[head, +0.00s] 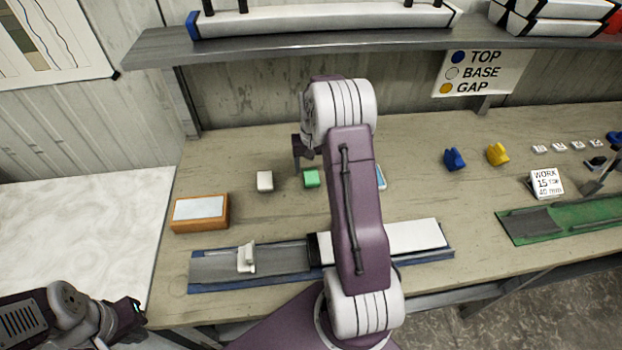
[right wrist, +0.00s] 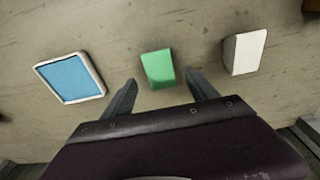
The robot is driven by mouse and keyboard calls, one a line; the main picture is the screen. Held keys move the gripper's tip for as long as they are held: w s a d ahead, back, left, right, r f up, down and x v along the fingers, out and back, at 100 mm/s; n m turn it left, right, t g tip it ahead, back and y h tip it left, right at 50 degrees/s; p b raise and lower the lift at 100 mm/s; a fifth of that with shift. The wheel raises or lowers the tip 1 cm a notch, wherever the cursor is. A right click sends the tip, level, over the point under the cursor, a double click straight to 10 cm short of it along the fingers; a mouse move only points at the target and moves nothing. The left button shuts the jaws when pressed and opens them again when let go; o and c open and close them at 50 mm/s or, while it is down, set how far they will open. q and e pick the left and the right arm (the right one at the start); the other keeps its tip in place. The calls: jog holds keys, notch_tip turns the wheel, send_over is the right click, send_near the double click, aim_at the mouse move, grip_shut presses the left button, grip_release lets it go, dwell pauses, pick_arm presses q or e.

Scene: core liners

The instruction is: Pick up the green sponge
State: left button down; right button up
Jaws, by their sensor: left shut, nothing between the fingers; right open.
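The green sponge (head: 312,179) is a small block on the wooden bench, just left of my right arm in the head view. In the right wrist view the green sponge (right wrist: 158,67) lies ahead of and between the fingertips. My right gripper (right wrist: 161,79) is open with nothing held; its fingers are spread to either side of the sponge's near end. In the head view my right gripper (head: 301,156) is partly hidden by its own arm, above and behind the sponge. My left gripper (head: 132,313) is shut and empty at the lower left, away from the sponge.
A white block (head: 265,181) stands left of the sponge; a blue-topped white-rimmed piece (right wrist: 72,78) lies on its other side. An orange box (head: 200,213) and a long blue-edged tray (head: 225,284) are nearer. A shelf (head: 300,45) overhangs the bench's back.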

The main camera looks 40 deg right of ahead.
aim_at(311, 175)
jog(key=f, duration=0.5)
jog(key=shift+w+d+p, duration=0.1)
jog(key=shift+w+p, duration=0.15)
jog(key=shift+p, duration=0.05)
jog(key=c, duration=1.4)
